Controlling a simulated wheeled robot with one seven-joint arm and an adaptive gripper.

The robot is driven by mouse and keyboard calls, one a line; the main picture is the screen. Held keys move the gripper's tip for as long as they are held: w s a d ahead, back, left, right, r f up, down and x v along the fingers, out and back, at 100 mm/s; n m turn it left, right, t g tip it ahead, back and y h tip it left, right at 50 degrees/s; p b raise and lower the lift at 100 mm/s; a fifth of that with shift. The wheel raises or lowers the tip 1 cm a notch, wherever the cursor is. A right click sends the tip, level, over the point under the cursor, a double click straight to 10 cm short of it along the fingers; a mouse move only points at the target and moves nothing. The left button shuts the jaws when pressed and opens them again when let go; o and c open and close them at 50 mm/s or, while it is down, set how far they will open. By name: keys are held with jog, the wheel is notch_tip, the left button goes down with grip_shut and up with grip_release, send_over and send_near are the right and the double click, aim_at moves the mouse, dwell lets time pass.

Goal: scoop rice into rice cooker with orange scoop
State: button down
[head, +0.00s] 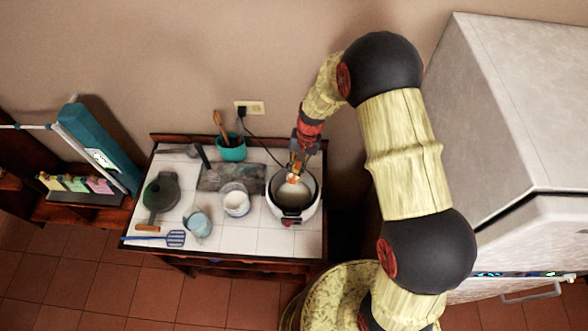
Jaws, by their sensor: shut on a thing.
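The rice cooker (292,212) is white with a dark rim and stands open at the right end of the small tiled counter. Pale contents show inside its pot. My gripper (297,163) reaches down over the cooker's back rim. It is shut on the orange scoop (293,179), which is small in the picture, at the cooker's opening. Whether rice lies in the scoop is too small to tell. A clear container (236,203) with white contents, perhaps rice, stands just left of the cooker.
A teal pot with wooden utensils (231,150) stands at the back. A dark green round pan (161,193), a blue spatula (174,239) and a bluish cup (198,225) are at left and front. A cord runs from the wall outlet (250,108). The refrigerator (500,130) is at right.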

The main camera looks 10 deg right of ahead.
jog(key=s+d+f+m+t+y+b, duration=0.1)
jog(key=s+d+f+t+y+b, duration=0.2)
jog(key=b, duration=2.7)
notch_tip(320, 180, down, 5)
jog(key=d+t+y, duration=0.2)
jog(key=y, duration=0.6)
jog(key=shift+d+m, duration=0.25)
jog(key=shift+m, duration=0.15)
jog(key=shift+s+y+b, duration=0.1)
jog(key=shift+y+b, duration=0.25)
jog(key=shift+y, duration=0.05)
jog(key=shift+r, duration=0.1)
